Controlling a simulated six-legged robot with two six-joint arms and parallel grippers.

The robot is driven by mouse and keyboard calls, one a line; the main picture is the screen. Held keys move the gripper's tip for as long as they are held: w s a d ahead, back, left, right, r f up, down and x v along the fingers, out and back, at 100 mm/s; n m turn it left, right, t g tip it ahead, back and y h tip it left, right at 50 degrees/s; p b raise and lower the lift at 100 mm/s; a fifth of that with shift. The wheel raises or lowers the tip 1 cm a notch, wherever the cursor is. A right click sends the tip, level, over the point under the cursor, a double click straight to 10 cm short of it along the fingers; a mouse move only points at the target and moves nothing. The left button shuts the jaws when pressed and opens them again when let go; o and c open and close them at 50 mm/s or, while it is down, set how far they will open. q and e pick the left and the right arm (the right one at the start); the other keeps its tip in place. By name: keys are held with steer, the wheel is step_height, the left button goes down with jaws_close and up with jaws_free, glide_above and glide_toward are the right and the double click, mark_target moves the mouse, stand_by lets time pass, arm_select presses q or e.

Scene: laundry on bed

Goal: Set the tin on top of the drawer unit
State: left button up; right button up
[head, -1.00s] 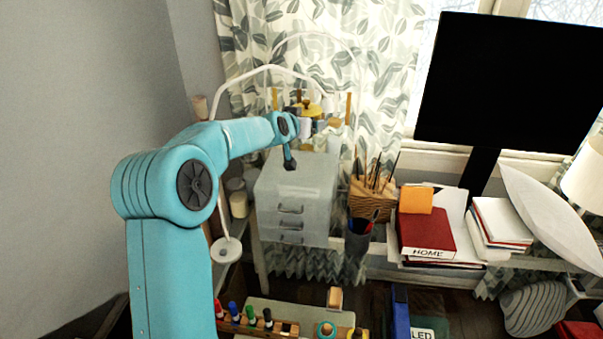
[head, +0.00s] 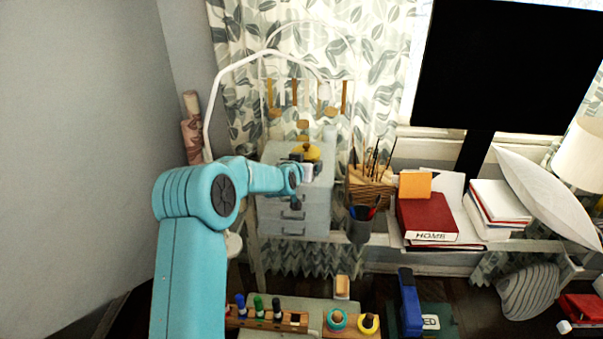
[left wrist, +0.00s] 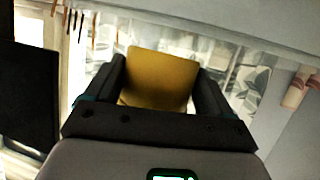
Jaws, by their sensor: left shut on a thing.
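The tin (head: 308,150) is yellow in the head view, over the top of the grey drawer unit (head: 316,205). My left gripper (head: 303,172) is partly hidden behind its own wrist, just in front of the tin. In the left wrist view the tin (left wrist: 160,78) fills the space between the two dark fingers of my left gripper (left wrist: 166,85), which is shut on it. I cannot tell whether the tin touches the unit's top. My right gripper is not in view.
A wooden block with sticks (head: 370,188) and a dark pen cup (head: 360,224) stand right of the unit. Further right are a red book (head: 425,218) and a black monitor (head: 505,70). A rack with hanging items (head: 345,98) is behind the unit.

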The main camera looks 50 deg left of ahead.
arm_select(q)
steer(key=shift+a+f, duration=0.45)
steer(key=shift+f, duration=0.3)
steer(key=shift+a+f, duration=0.1)
steer(key=shift+a, duration=0.2)
steer(key=shift+d, duration=0.65)
steer(key=shift+a+b, duration=0.15)
steer(key=shift+b, duration=0.15)
steer(key=o, duration=1.2)
steer(key=shift+s+a+f, duration=0.1)
steer(key=shift+a+f, duration=0.05)
steer(key=shift+a, duration=0.1)
steer(key=shift+d, duration=0.25)
steer(key=shift+a+r+p, duration=0.1)
steer(key=shift+r+p, duration=0.25)
steer(key=b+v, duration=0.3)
steer(key=v, duration=0.9)
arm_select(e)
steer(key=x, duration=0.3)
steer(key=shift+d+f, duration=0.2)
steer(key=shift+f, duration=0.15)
